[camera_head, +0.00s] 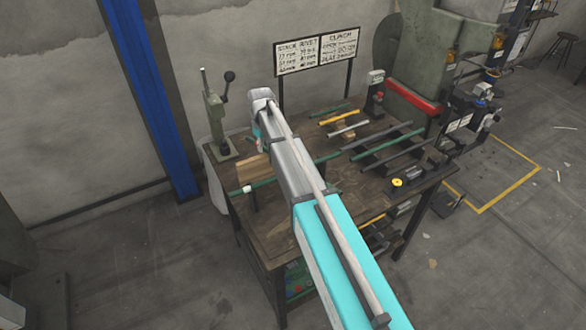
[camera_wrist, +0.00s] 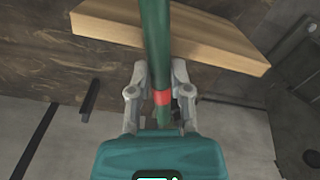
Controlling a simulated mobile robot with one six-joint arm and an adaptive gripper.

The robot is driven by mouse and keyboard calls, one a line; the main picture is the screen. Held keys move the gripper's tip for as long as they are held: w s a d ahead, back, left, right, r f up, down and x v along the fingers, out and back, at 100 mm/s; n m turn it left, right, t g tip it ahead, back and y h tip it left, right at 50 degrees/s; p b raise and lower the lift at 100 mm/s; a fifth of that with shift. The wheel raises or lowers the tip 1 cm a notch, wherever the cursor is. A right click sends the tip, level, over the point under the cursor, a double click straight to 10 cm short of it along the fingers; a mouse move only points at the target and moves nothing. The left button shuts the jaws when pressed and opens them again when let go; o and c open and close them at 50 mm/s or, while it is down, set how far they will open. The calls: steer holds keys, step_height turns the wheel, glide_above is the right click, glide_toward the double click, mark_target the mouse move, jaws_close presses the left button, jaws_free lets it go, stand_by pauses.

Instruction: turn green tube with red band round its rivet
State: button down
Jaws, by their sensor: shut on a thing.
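The green tube (camera_wrist: 156,45) runs lengthwise up the middle of the wrist view, with its red band (camera_wrist: 162,98) between my fingers. My gripper (camera_wrist: 160,80) is shut on the tube at or close to the band. The tube passes over a pale wooden block (camera_wrist: 220,43). In the head view a green tube (camera_head: 266,183) lies across the bench's near left part, with a white piece at its left end; my arm hides its middle. I cannot make out a rivet in the wrist view.
The workbench (camera_head: 275,228) carries a lever press (camera_head: 215,118) at back left. Dark bars (camera_head: 385,145) and a yellow bar (camera_head: 340,118) lie to the right. A sign (camera_head: 317,52) stands behind. A blue post (camera_head: 150,95) rises at left.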

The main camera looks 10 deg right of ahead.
steer(key=shift+w+d+m, duration=0.65)
steer(key=shift+d+m, duration=0.2)
steer(key=shift+m, duration=0.05)
steer(key=shift+c, duration=2.4)
jaws_free()
steer(key=shift+r, duration=0.1)
